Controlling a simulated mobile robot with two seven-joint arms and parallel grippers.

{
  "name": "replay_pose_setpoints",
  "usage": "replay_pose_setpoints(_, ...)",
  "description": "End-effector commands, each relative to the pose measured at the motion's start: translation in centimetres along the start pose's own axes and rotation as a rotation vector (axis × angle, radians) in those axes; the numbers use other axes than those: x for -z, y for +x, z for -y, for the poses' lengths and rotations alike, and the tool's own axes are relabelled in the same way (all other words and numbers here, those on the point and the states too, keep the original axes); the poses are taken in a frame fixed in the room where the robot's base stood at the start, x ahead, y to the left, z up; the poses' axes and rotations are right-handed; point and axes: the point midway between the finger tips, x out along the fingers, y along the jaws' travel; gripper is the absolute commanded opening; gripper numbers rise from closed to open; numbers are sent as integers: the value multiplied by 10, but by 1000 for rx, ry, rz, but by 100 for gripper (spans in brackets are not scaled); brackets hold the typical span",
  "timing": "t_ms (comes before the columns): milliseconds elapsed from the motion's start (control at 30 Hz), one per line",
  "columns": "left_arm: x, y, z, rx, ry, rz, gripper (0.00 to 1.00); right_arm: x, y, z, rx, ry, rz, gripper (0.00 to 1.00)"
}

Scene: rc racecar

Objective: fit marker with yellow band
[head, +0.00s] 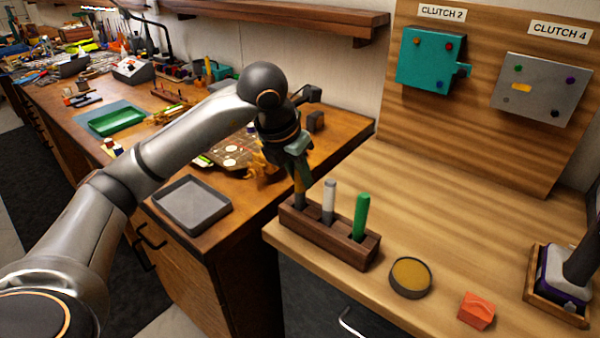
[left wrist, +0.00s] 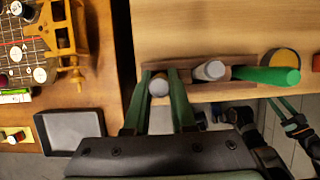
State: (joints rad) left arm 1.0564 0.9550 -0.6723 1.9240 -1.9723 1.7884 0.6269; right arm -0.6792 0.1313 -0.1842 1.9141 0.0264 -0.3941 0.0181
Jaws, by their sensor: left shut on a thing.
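The dark wooden marker holder (head: 325,238) stands at the left edge of the light wood bench. My left gripper (head: 299,172) is shut on a marker with a yellow-orange band (head: 299,186), upright at the holder's left end. Its lower end is hidden, so how deep it sits cannot be told. In the left wrist view the marker's pale round end (left wrist: 158,87) shows between the fingers. A white-grey marker (head: 329,202) and a green marker (head: 360,217) stand in the other slots. My right gripper (left wrist: 280,100) shows small at the lower right of the left wrist view; its jaw state is unclear.
A round tin with a yellow top (head: 410,277) and an orange block (head: 477,310) lie right of the holder. A wooden tray (head: 535,298) holds a purple-grey item. A grey tray (head: 192,205) sits on the darker bench. The light bench's middle is clear.

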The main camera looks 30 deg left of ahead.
Motion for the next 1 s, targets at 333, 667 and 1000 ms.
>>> replay_pose_setpoints(333, 4, 9, 0, -1, 0, 0, 0, -6, 6, 0, 0, 0, 0, 45)
replay_pose_setpoints(667, 7, 17, 0, -1, 0, 0, 0, -11, 10, -1, 0, 0, 0, 45)
replay_pose_setpoints(1000, 6, 15, 0, 0, 0, 0, 58, -10, 9, -1, 0, 0, 0, 45)
